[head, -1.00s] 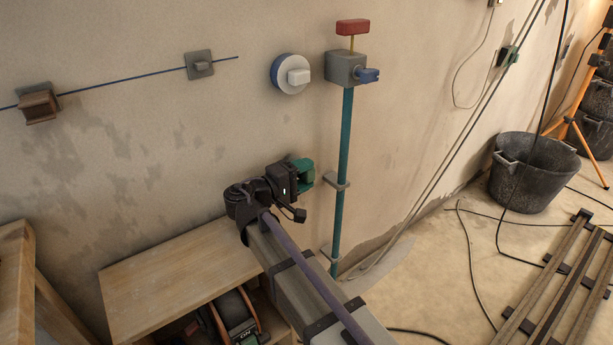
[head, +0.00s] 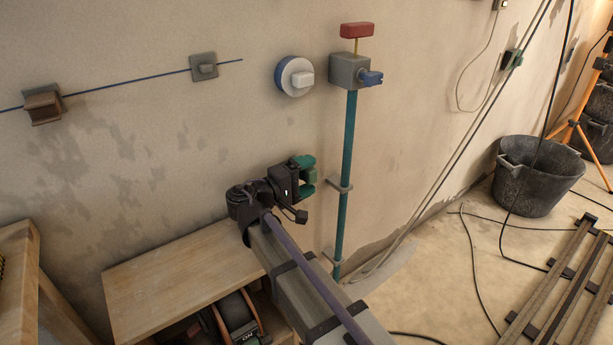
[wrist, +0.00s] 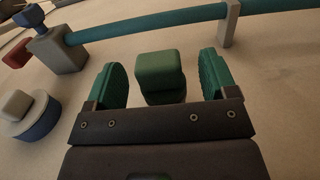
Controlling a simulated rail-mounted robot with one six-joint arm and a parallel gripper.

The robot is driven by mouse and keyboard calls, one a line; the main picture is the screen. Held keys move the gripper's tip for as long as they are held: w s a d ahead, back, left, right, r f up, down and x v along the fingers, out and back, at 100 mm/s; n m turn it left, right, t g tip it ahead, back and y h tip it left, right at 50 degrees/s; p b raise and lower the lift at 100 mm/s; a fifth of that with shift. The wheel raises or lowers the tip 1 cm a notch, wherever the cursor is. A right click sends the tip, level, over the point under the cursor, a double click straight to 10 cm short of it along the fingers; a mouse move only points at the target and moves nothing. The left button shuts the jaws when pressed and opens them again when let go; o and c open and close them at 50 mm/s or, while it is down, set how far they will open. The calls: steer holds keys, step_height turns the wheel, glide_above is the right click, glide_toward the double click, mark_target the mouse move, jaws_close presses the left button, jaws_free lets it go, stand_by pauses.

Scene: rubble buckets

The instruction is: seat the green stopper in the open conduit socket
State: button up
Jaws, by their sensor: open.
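The green stopper (wrist: 160,72) is a rounded block that stands between the two green fingers of my gripper (wrist: 161,62) in the wrist view. A gap shows on each side of it, so the open fingers flank it without gripping it. In the head view my gripper (head: 307,173) is open close to the wall, left of the teal pipe, and the stopper between its fingers is hard to make out. The conduit socket cannot be made out in either view. How deep the stopper sits, and in what, is hidden.
The teal pipe (head: 346,140) runs down the wall from a grey valve box (head: 347,70) with a red handle (head: 357,30). A round blue-and-white fitting (head: 295,76) is at upper left of it. A wooden shelf unit (head: 185,280) stands below my arm. A black bucket (head: 537,175) is at right.

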steer(key=v, duration=1)
steer(key=shift+s+a, duration=0.25)
steer(key=shift+a, duration=0.05)
